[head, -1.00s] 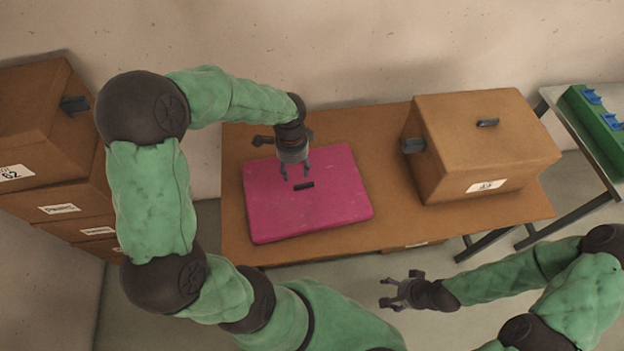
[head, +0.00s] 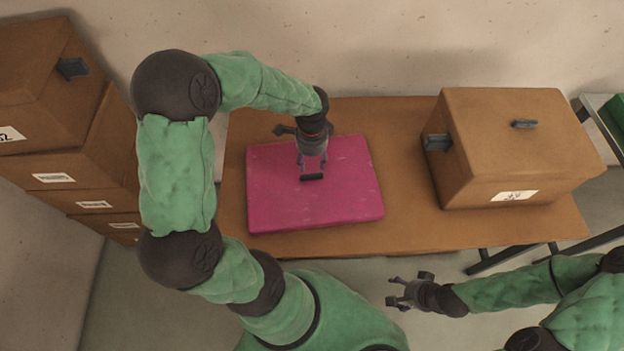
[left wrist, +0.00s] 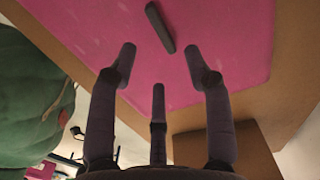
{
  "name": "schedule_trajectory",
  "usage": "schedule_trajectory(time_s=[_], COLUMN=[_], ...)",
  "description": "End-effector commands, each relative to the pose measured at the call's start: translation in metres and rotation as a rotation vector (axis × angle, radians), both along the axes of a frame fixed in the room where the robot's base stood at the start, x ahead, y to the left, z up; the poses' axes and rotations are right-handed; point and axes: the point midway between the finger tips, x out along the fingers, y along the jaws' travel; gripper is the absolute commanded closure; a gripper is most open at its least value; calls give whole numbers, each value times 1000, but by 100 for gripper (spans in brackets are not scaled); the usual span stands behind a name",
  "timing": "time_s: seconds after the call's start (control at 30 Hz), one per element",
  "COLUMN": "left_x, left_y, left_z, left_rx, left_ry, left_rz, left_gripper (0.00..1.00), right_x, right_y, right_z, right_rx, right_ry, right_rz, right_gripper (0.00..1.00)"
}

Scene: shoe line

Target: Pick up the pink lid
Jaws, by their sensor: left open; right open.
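The pink lid (head: 285,205) lies flat on the brown table, with a dark bar handle (head: 312,177) near its middle. My left gripper (head: 312,166) is open and points down just above the handle. In the left wrist view the handle (left wrist: 160,27) shows ahead of the open fingers (left wrist: 160,70), over the pink lid (left wrist: 90,30); nothing is between the fingers. My right gripper (head: 392,291) is open and empty, in front of the table and away from the lid.
A closed brown box (head: 510,160) with dark handles stands on the table (head: 410,215) at the right. Brown boxes (head: 50,110) are stacked at the left. A green tray (head: 614,115) sits on a side table at the far right.

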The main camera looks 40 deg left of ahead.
Motion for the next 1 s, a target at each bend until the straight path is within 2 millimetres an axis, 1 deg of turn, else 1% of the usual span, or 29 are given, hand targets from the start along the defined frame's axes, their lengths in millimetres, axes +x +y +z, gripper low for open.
schedule_trajectory(time_s=[0.03, 0.1, 0.2, 0.37, 0.63, 0.73, 0.93, 0.97, 1.0], left_x=[-1, 0, 0, -1, -2, -2, -2, -2, -2], left_y=[0, 0, 0, -1, -1, -1, -1, -1, -1], left_z=[-12, -22, -30, -39, -76, -83, -82, -82, -82], left_rx=[-1, -1, 0, -1, 0, -1, -1, 0, 0], left_ry=[4, 2, 1, 1, 1, 1, -1, 0, 0], left_rz=[0, 0, 0, 0, 0, 1, 0, 0, 0], left_gripper=[50, 50, 50, 50, 50, 50, 50, 52, 64], right_x=[0, 0, 0, 0, 0, 0, 0, 0, 0], right_y=[0, 0, 0, 0, 0, 0, 0, 0, 0], right_z=[-5, -9, -11, -16, -35, -38, -36, -36, -36], right_rx=[0, 0, 0, 0, 0, 0, 0, 0, 0], right_ry=[0, 0, 0, 0, 0, 0, 0, 0, 0], right_rz=[0, 0, 0, 0, 0, 0, 0, 0, 0], right_gripper=[31, 31, 31, 31, 31, 31, 31, 31, 31])
